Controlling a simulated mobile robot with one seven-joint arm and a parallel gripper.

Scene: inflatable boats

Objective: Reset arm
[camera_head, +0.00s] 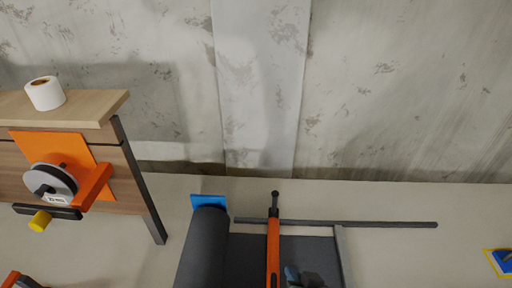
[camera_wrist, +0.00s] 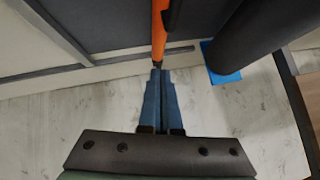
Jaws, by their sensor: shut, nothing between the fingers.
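My gripper (camera_wrist: 157,72) has its two blue fingers closed together with nothing between them. It points toward an orange bar (camera_wrist: 160,28) in the wrist view; I cannot tell whether the tips touch it. The rest of the arm is mostly out of view.
A dark roll (camera_head: 205,245) with a blue end stands left of the bar. A wooden table (camera_head: 110,105) at left holds a white paper roll (camera_head: 45,93); an orange device (camera_head: 92,185) is at its front. A blue item (camera_head: 503,260) lies far right. Floor at right is mostly clear.

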